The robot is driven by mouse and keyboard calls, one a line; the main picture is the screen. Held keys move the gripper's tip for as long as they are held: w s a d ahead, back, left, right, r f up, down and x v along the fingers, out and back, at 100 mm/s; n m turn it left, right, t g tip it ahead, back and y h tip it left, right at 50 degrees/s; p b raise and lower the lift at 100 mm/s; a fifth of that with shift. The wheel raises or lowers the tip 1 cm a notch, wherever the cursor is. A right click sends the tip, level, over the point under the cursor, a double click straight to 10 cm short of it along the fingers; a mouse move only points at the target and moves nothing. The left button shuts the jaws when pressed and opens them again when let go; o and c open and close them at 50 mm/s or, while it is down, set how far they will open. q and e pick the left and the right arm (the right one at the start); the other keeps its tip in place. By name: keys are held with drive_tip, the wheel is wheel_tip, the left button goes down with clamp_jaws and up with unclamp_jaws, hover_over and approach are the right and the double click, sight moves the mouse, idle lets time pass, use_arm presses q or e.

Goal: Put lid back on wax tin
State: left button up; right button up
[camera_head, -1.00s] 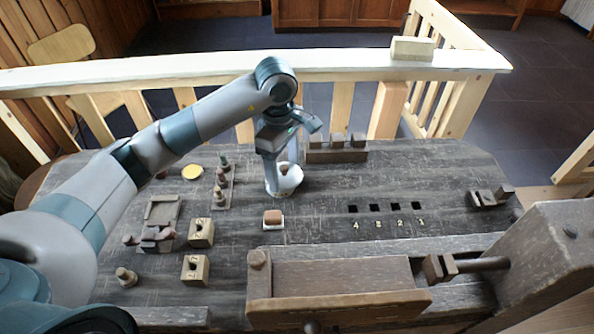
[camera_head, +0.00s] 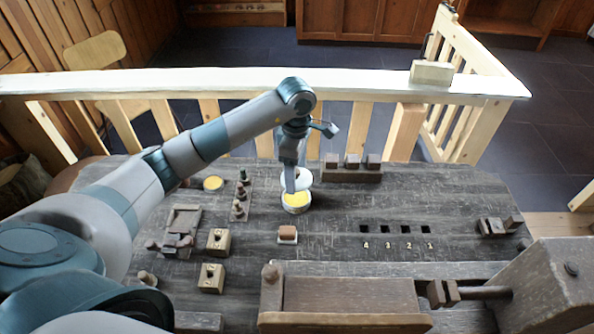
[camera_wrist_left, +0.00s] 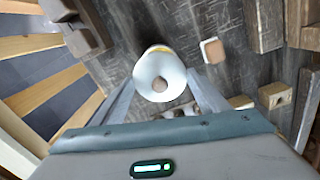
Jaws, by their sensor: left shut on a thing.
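The wax tin (camera_head: 296,205) is a small pale round tin with yellow wax showing in its open top, near the middle back of the bench. The lid (camera_head: 303,178) is a pale disc, partly hidden behind my left gripper (camera_head: 290,186) and seen just behind the tin's top. In the left wrist view, the lid (camera_wrist_left: 158,68) with its brown knob lies between the fingers of my left gripper (camera_wrist_left: 165,76), which is shut on it. A sliver of the tin's rim shows past the lid there. My right gripper is in no view.
A rack with dark blocks (camera_head: 351,174) stands behind and right of the tin. A small brown-topped block (camera_head: 288,233) lies in front. A peg rack (camera_head: 238,210) and a yellow disc (camera_head: 213,183) are to the left. A vise (camera_head: 340,296) fills the front.

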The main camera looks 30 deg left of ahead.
use_arm(q)
drive_tip(key=shift+f+b, duration=0.8)
drive_tip(key=shift+f, duration=1.25)
drive_tip(key=shift+f+b, duration=1)
drive_tip(key=shift+f, duration=0.1)
drive_tip(key=shift+b, duration=0.55)
drive_tip(key=shift+f+b, duration=0.15)
drive_tip(key=shift+b, duration=0.55)
idle(0.9)
idle(0.4)
drive_tip(key=o, duration=1.4)
